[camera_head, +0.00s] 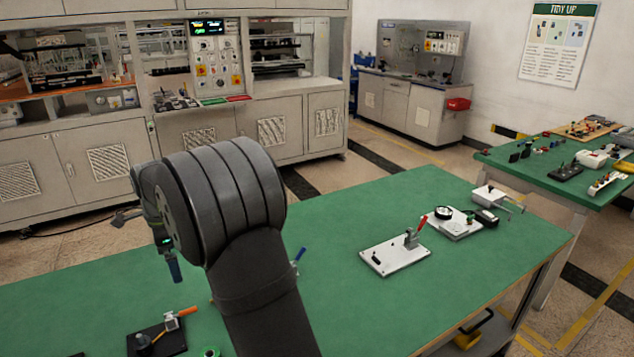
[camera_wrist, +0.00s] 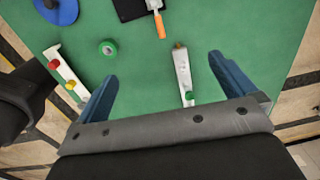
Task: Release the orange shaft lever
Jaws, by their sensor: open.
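The orange-handled lever (camera_head: 181,313) is on a black plate (camera_head: 150,341) at the front left of the green table. Its orange handle (camera_wrist: 160,26) shows at the top of the wrist view, joined to a silver part that reaches up onto the black plate (camera_wrist: 128,10). My gripper (camera_wrist: 162,68) is open, with its two blue fingers wide apart and nothing held. The orange handle lies beyond the fingertips, roughly in line with the gap, and apart from them. In the head view my arm hides most of the gripper.
A green tape roll (camera_wrist: 109,47), a white bar with red and yellow knobs (camera_wrist: 63,72) and a slim white fixture (camera_wrist: 182,75) lie near the fingers. A blue disc (camera_wrist: 58,8) is at upper left. A red-handled clamp (camera_head: 412,238) stands farther right. The table's middle is clear.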

